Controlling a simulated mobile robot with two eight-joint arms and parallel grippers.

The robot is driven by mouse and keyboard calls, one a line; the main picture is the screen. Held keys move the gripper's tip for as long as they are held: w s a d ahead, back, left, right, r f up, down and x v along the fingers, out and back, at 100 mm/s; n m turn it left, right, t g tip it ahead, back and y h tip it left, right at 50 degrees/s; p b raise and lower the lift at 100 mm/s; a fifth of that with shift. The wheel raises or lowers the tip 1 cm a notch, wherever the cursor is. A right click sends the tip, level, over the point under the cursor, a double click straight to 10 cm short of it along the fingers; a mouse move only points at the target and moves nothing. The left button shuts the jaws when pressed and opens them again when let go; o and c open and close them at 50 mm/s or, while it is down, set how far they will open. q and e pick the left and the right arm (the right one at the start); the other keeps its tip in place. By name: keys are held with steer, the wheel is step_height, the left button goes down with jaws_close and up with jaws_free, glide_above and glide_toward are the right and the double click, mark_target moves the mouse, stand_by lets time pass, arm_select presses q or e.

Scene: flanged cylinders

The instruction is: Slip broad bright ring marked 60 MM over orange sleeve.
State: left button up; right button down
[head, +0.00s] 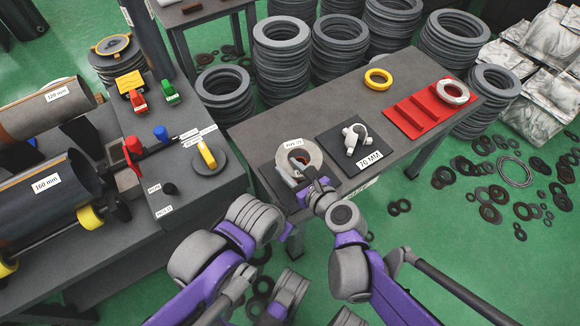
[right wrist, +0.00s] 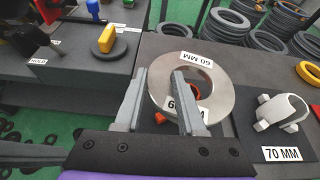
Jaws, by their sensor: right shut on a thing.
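The broad bright ring (right wrist: 219,84), with 60 MM labels, is in my right gripper (right wrist: 160,74); it also shows in the head view (head: 313,154). One finger is outside the ring's left rim and the other is in its hole, shut on the rim. Orange parts of the sleeve (right wrist: 192,91) show through the hole, and a little orange shows below the rim between the fingers. Most of the sleeve is hidden, and I cannot tell whether the ring is around it or above it. My right gripper also shows in the head view (head: 296,170). My left gripper cannot be made out.
A white clamp (head: 354,138) stands on a black 70 MM plate (head: 335,138) beside the ring. Farther along the table are a yellow ring (head: 378,79) and a red tray (head: 418,116) with a pale ring. Grey ring stacks stand behind. A dark bench (head: 205,187) is at left.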

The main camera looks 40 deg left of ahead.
steer(key=shift+f+b, duration=1.1)
steer(key=shift+f, duration=0.4)
steer(key=shift+c, duration=2.1)
jaws_free()
steer(key=shift+w+d, duration=0.1)
steer(key=p+v, duration=0.2)
steer(key=v, duration=0.8)
steer(key=shift+s+d+p, duration=0.25)
steer(key=shift+s+p, duration=0.1)
steer(key=shift+r, duration=0.1)
